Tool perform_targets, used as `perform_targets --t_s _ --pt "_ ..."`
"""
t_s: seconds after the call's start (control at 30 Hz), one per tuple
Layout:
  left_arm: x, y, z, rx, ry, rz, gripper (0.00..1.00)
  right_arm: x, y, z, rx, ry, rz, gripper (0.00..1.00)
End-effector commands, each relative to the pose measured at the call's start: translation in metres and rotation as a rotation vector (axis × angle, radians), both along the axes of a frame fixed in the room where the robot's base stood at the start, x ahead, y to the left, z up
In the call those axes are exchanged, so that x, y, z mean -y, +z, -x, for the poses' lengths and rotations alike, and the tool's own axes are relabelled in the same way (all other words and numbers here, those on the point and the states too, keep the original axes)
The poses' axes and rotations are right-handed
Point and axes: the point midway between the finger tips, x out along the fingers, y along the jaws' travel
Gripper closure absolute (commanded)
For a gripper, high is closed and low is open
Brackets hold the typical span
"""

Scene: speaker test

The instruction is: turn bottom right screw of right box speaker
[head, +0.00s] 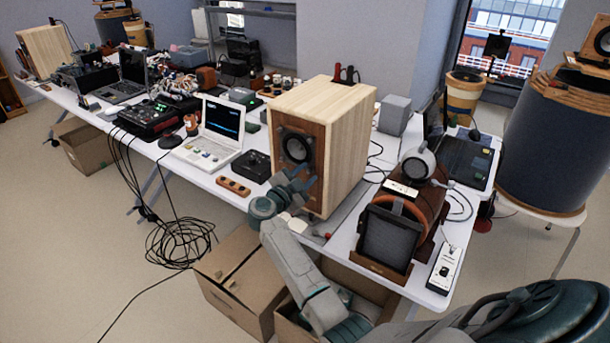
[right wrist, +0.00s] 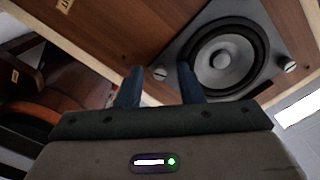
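The right box speaker (head: 335,120) stands on the white table, a pale wooden box with a brown front and a dark round driver (head: 296,147). My right gripper (head: 300,181) is just in front of its lower front, below the driver. In the right wrist view the driver (right wrist: 225,58) sits on a grey plate. One slotted screw (right wrist: 160,73) shows between the tips of my open fingers (right wrist: 160,80), apart from both as far as I can tell. Another screw (right wrist: 290,66) is at the plate's right. My left gripper is not in view.
A framed dark device (head: 388,238) and headphones (head: 417,165) are right of the speaker. A black box (head: 257,166) and a laptop (head: 220,132) are to its left. Cardboard boxes (head: 240,283) stand on the floor below the table's front edge.

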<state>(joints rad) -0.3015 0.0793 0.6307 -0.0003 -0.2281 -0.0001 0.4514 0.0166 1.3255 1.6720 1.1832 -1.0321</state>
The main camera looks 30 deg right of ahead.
Motion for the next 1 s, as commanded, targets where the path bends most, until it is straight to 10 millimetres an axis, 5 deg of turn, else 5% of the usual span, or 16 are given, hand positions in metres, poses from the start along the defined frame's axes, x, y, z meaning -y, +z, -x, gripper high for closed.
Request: perform_targets --t_s 0.17,0.57,1.0 --pt "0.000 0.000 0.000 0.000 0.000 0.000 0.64 0.000 0.000 0.000 0.000 0.000 0.000 1.00" --pt "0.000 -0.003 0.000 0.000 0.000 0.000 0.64 0.000 -0.001 0.000 0.043 0.000 -0.018 1.00" --pt "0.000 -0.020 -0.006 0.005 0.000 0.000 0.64 0.000 -0.003 0.000 0.346 0.000 -0.143 1.00"
